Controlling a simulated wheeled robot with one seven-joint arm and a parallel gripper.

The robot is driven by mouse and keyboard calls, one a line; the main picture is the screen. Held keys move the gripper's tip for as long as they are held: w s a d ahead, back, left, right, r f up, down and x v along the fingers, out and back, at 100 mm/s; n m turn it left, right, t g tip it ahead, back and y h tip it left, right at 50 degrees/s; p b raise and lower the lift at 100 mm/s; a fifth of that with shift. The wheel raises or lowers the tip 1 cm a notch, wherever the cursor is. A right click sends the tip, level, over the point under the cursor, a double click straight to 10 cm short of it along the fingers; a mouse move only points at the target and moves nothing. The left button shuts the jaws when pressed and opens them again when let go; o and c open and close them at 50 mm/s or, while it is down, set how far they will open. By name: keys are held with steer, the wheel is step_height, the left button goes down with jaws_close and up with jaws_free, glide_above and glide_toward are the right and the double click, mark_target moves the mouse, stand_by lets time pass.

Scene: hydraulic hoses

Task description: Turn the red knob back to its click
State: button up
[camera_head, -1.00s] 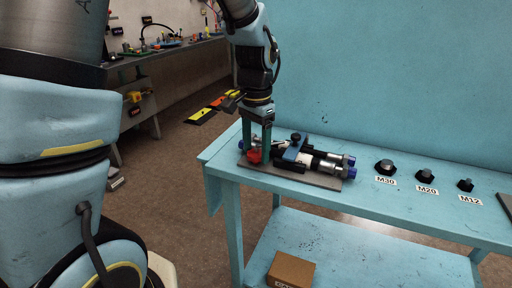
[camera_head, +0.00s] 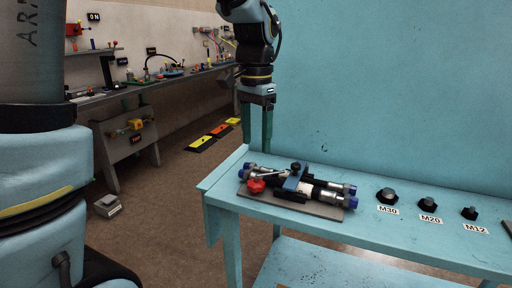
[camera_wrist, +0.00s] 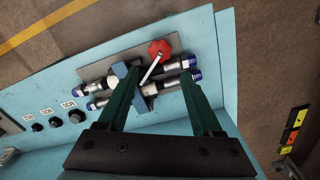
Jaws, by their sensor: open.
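The red knob (camera_head: 256,186) sits at the left front of a hydraulic hose assembly on a grey plate (camera_head: 318,210). In the wrist view the red knob (camera_wrist: 160,49) is beyond the fingertips, with a silver lever or rod beside it. The hose assembly has silver fittings with blue ends (camera_head: 350,202) and a blue clamp block (camera_head: 294,177) with a black knob on top. My gripper (camera_head: 257,142) is open and empty, pointing down above and behind the red knob. In the wrist view my gripper (camera_wrist: 160,85) has its green fingers wide apart, nothing between them touching.
The light blue bench (camera_head: 400,240) carries the plate. Black hex pieces labelled M30 (camera_head: 387,195), M20 (camera_head: 428,204) and M12 (camera_head: 469,213) stand to the right. A blue wall (camera_head: 400,90) rises behind the bench. Another workbench (camera_head: 150,90) stands at the back left.

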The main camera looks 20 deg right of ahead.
steer(key=shift+w+d+r, duration=0.1)
steer(key=shift+w+d, duration=0.05)
steer(key=shift+w, duration=0.05)
steer(key=shift+c, duration=1.2)
steer(key=w+d+n+p, duration=0.1)
steer(key=w+n, duration=0.1)
steer(key=n, duration=0.1)
steer(key=w+d+r+n+g+p, duration=0.1)
steer(key=w+d+n, duration=0.1)
steer(key=n, duration=0.2)
steer(key=w+d+n+g+p, duration=0.1)
steer(key=w+n, duration=0.2)
steer(key=shift+d+r+n, duration=0.15)
steer(key=shift+d+n, duration=0.05)
steer(key=shift+n, duration=0.2)
steer(key=c, duration=0.8)
steer(key=shift+w+d+n+g, duration=0.3)
steer(key=shift+w+n+g, duration=0.15)
steer(key=shift+n, duration=0.35)
jaws_close()
steer(key=p+x, duration=0.2)
steer(key=x, duration=0.8)
steer(key=shift+w+a, duration=0.1)
steer(key=shift+a, duration=0.05)
steer(key=shift+s+a+p, duration=0.1)
steer(key=shift+s+p, duration=0.45)
steer(key=shift+s, duration=1.45)
